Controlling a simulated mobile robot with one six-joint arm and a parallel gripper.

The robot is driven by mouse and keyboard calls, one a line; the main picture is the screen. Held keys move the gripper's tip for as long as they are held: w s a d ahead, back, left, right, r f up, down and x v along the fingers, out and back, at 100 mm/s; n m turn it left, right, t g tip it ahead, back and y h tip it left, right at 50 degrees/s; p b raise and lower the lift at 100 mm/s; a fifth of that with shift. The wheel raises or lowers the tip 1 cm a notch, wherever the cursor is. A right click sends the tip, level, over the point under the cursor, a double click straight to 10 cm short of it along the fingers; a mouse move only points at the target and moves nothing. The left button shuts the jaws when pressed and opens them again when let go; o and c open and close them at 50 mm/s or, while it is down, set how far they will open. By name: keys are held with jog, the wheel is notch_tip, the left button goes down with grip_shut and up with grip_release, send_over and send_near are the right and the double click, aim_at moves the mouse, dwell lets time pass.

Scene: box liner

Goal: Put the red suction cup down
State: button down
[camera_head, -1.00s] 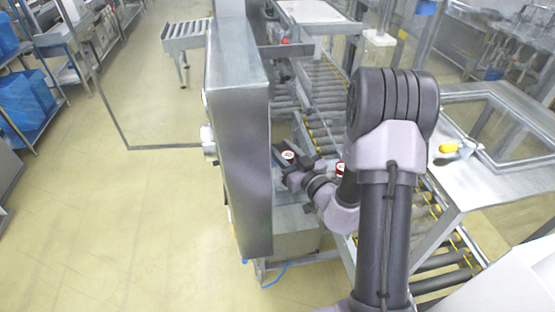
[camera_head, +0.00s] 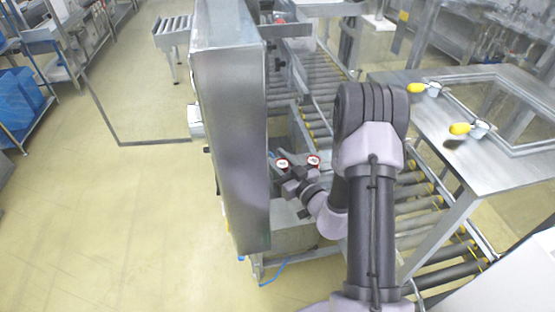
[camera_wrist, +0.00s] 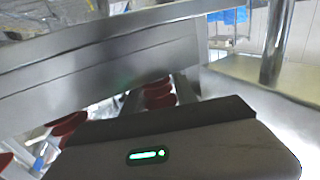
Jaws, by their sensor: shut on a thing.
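My gripper (camera_head: 290,181) is at the end of my arm, beside the steel cabinet, and is shut on a red suction cup (camera_head: 282,163) with a pale centre. The fingertips are small and dark, so the exact grip is hard to see. A second red cup (camera_head: 312,162) with a pale centre is just to the right, apart from the first. In the wrist view, ribbed red cups (camera_wrist: 159,93) show beyond the dark gripper body, and another red cup (camera_wrist: 66,126) is at the left. Which of these is held cannot be told there.
A tall steel cabinet (camera_head: 230,130) stands close left of my gripper. A roller conveyor (camera_head: 320,85) runs behind. At right, a steel table (camera_head: 500,170) bears two yellow-handled tools (camera_head: 417,88) (camera_head: 462,129). Open floor (camera_head: 110,220) lies at left.

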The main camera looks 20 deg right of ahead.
jog(key=c, duration=1)
grip_release()
jog(key=shift+f, duration=0.1)
jog(key=shift+o, duration=0.2)
jog(key=shift+r, duration=0.35)
jog(key=s+d, duration=0.2)
jog(key=s, duration=0.9)
jog(key=shift+s+f+p, duration=0.15)
jog(key=shift+s+p, duration=0.25)
jog(key=shift+p, duration=0.05)
jog(key=shift+d, duration=0.1)
